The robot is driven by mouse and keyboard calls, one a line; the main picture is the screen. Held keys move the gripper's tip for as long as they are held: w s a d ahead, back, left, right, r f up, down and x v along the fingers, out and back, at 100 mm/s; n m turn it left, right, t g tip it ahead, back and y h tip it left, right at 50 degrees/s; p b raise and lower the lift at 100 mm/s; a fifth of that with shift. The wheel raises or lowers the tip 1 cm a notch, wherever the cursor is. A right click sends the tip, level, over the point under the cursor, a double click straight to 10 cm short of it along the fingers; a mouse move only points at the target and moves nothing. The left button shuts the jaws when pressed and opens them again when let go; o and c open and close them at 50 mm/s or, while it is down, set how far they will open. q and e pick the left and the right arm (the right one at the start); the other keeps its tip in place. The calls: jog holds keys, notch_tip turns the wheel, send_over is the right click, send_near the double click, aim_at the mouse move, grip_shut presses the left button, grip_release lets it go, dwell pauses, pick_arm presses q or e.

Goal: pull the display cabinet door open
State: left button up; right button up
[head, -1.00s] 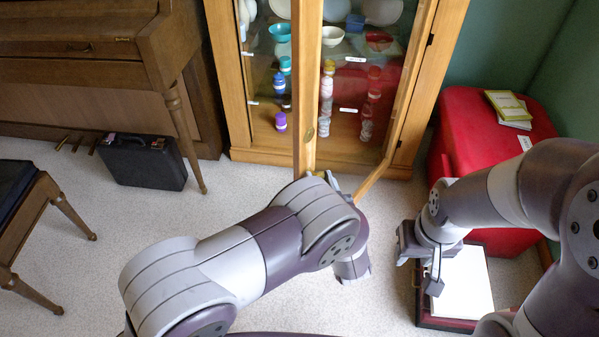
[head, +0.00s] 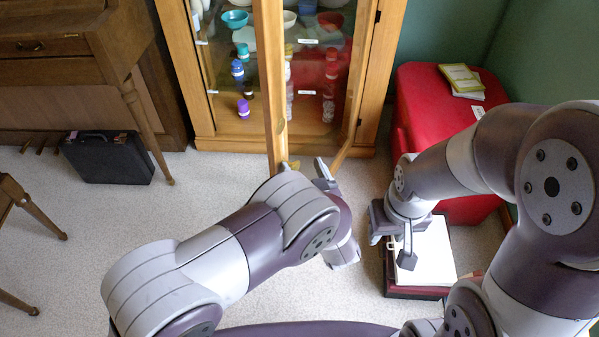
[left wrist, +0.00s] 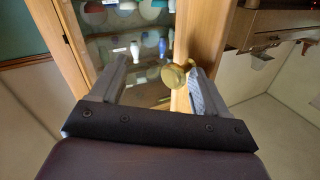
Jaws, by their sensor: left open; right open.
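The display cabinet (head: 205,100) stands at the back with its glass door ajar. The door's wooden frame (head: 270,85) juts toward me, with a hinge on the right side. A brass knob (left wrist: 173,77) is on the door's free edge. My left gripper (left wrist: 156,70) is open, with the knob between its fingers, nearer the right finger; I cannot tell whether they touch. In the head view its wrist hides much of it, and one finger shows right of the door edge. My right gripper (head: 391,238) is open and empty above a white-topped box.
A red ottoman (head: 425,105) with books (head: 460,78) stands right of the cabinet. The white-topped box (head: 430,262) lies on the floor below my right gripper. A piano (head: 60,75), a black case (head: 108,160) and a stool (head: 30,210) are left. Carpet between is clear.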

pick_arm(q)
jog(key=shift+w+d+r, duration=0.15)
jog(key=shift+d+r, duration=0.1)
jog(key=shift+r, duration=0.05)
jog(key=shift+a, duration=0.1)
jog(key=p+v, duration=0.2)
jog(key=v, duration=0.5)
jog(key=shift+s+f, duration=0.25)
jog(key=shift+s, duration=0.15)
jog(key=shift+a, duration=0.1)
